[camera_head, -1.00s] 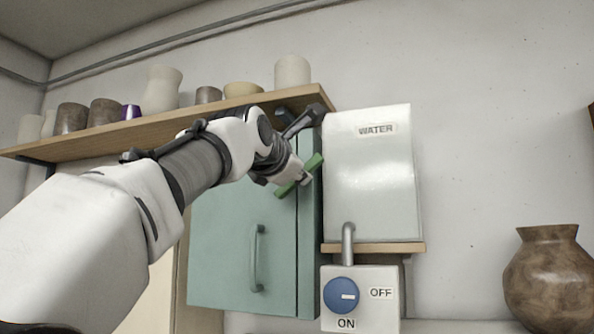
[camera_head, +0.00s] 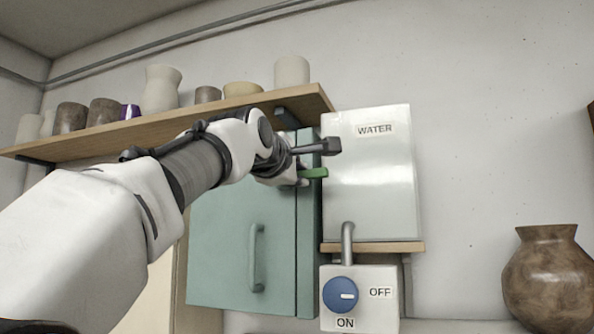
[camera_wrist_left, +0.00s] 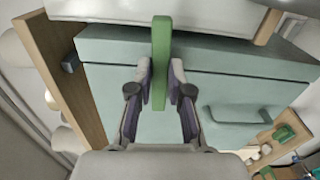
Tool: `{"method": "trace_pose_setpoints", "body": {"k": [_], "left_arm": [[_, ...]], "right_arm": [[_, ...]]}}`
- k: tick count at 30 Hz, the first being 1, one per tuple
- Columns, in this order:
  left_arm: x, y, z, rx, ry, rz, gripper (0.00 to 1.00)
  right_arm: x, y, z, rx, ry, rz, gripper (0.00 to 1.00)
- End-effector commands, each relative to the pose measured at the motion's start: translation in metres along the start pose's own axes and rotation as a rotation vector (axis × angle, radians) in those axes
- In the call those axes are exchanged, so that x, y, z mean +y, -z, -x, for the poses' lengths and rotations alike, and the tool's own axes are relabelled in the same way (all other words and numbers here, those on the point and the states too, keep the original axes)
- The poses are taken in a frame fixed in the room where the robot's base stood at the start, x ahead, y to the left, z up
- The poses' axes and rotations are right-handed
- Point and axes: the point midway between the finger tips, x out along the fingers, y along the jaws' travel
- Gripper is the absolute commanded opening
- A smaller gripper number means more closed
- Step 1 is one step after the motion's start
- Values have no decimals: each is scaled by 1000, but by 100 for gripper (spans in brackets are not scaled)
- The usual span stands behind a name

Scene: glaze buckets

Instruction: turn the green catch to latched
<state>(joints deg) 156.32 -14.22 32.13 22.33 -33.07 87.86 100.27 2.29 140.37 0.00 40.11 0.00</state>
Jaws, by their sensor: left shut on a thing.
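The green catch (camera_head: 314,173) is a short bar on the upper right of the pale green cabinet (camera_head: 240,245). In the head view it lies nearly level, its right end reaching towards the white WATER box; its left part is hidden behind my gripper. My left gripper (camera_head: 298,178) is at the catch. In the left wrist view the catch (camera_wrist_left: 161,45) runs between the two fingers, and the gripper (camera_wrist_left: 162,80) is shut on it. The cabinet door looks closed. My right gripper is in neither view.
A wooden shelf (camera_head: 150,135) with several pots is just above my arm. The white WATER box (camera_head: 370,185) stands close to the right of the catch. Below it is a blue dial (camera_head: 341,294) with ON and OFF labels. The door handle (camera_head: 257,258) sticks out lower down.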

Motion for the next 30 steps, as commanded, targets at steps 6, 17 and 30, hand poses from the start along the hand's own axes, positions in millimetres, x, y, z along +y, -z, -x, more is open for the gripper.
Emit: {"method": "trace_pose_setpoints", "body": {"k": [6, 17, 30], "left_arm": [[7, 1, 3, 1, -17, -65, 0], [8, 1, 3, 1, -19, -80, 0], [4, 0, 2, 1, -10, -79, 44]], "right_arm": [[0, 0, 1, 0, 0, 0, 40], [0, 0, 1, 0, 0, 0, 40], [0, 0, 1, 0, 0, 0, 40]]}}
